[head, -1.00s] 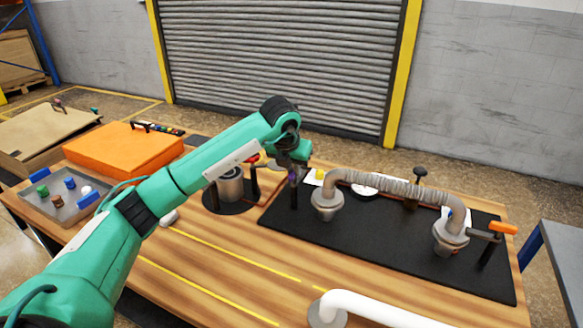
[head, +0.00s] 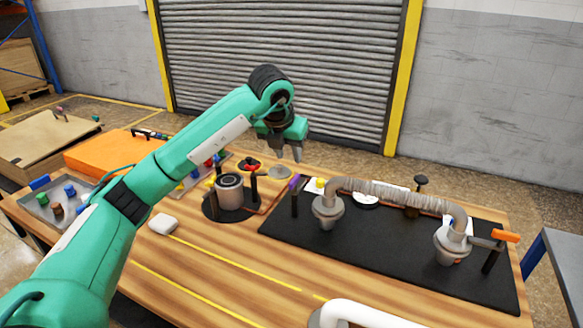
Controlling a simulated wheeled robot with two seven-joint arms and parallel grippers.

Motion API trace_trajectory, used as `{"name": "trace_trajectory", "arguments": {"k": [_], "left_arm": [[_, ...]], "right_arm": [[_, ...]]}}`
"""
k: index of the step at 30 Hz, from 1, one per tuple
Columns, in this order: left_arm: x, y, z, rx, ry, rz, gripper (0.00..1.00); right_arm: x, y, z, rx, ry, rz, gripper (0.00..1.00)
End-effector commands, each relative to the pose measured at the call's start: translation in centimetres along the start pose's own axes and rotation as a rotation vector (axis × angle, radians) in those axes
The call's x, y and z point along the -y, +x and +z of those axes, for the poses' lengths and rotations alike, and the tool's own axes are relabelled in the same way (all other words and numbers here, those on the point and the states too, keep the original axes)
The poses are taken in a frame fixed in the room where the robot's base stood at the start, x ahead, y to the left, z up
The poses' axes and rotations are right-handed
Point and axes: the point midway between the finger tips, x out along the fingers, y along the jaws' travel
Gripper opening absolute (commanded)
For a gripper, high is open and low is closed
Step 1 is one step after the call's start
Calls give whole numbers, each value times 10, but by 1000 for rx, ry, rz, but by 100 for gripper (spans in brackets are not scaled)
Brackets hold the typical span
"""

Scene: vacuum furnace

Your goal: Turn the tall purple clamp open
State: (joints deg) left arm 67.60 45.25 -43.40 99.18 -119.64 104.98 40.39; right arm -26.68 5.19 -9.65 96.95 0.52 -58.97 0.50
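The purple clamp (head: 294,182) sits at the top of a dark upright post at the left end of the black mat (head: 375,256), beside the left flange (head: 327,210) of the ribbed hose (head: 390,192). Its short purple handle looks tilted; how far it is turned is too small to tell. My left gripper (head: 288,157) is above and behind the clamp, apart from it, fingers pointing down with a gap between them and nothing held. My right gripper is not in view.
An orange-handled clamp (head: 505,236) stands at the mat's right end. A metal cylinder (head: 230,191) on a round black base stands left of the purple clamp. A white pipe (head: 370,314) lies at the front. The wooden tabletop (head: 215,275) is mostly clear at front left.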

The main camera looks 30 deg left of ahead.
Motion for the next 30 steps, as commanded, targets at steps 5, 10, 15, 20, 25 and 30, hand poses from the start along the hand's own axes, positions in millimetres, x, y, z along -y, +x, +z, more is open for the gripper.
{"name": "trace_trajectory", "arguments": {"k": [5,10,15,20,25,30], "left_arm": [[0,-28,0,1,1,0,34],[0,-39,0,0,0,1,34],[0,-40,0,-1,0,1,34],[0,-40,0,-1,0,0,34],[0,-40,0,-1,0,0,34],[0,-50,4,0,0,0,34]], "right_arm": [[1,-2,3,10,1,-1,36],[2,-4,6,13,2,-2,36],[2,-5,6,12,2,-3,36],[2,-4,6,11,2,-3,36],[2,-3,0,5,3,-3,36],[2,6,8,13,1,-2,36]]}}
